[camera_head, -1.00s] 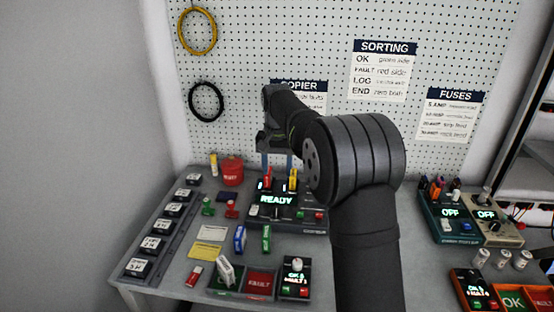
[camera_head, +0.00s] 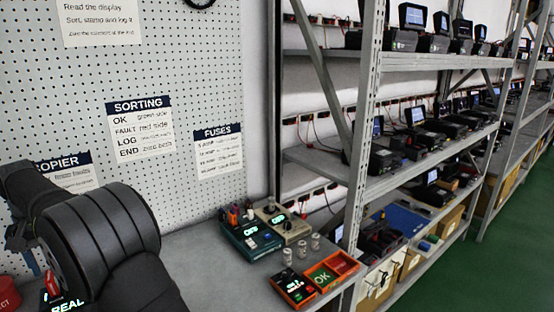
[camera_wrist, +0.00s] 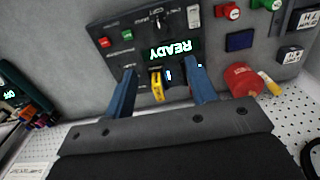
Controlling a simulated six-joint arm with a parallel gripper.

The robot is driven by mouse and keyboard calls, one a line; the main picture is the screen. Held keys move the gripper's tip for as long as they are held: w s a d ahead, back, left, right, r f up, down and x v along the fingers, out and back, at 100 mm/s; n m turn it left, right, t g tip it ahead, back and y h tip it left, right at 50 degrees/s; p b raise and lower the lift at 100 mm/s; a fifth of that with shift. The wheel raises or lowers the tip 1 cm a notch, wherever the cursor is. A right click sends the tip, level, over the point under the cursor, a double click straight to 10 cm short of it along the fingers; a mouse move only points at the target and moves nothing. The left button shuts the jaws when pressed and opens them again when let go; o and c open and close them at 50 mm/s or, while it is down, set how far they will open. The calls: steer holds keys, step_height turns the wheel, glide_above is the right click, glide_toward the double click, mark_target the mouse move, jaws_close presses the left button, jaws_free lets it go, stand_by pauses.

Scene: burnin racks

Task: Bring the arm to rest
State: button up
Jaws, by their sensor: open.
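My gripper (camera_wrist: 162,72) is open, with its two blue fingers apart and nothing held between them. It hangs over the dark copier (camera_wrist: 140,48), whose lit display reads READY upside down in the wrist view. A yellow stick (camera_wrist: 157,86) stands in the copier between my fingers as seen there, with a darker stick beside it. I cannot tell how close the fingertips are to them. In the head view my arm fills the lower left, one blue finger (camera_head: 31,262) shows at the left edge, and only a corner of the copier's display (camera_head: 67,302) is visible.
A red round container (camera_wrist: 243,80) and a yellow-capped tube (camera_wrist: 270,84) lie beside the copier. In the head view, fuse testers (camera_head: 250,237), several small cylinders (camera_head: 301,249) and an OK tray (camera_head: 345,262) stand on the bench. A tall metal rack (camera_head: 365,130) rises at right.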

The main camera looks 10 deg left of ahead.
step_height(320, 180, down, 17)
steer(key=shift+f, duration=0.15)
stand_by(0.4)
step_height(320, 180, up, 18)
step_height(320, 180, down, 17)
steer(key=shift+f, duration=0.6)
steer(key=m, duration=0.4)
steer(key=shift+r, duration=0.1)
steer(key=m, duration=0.5)
step_height(320, 180, up, 8)
steer(key=shift+f, duration=0.15)
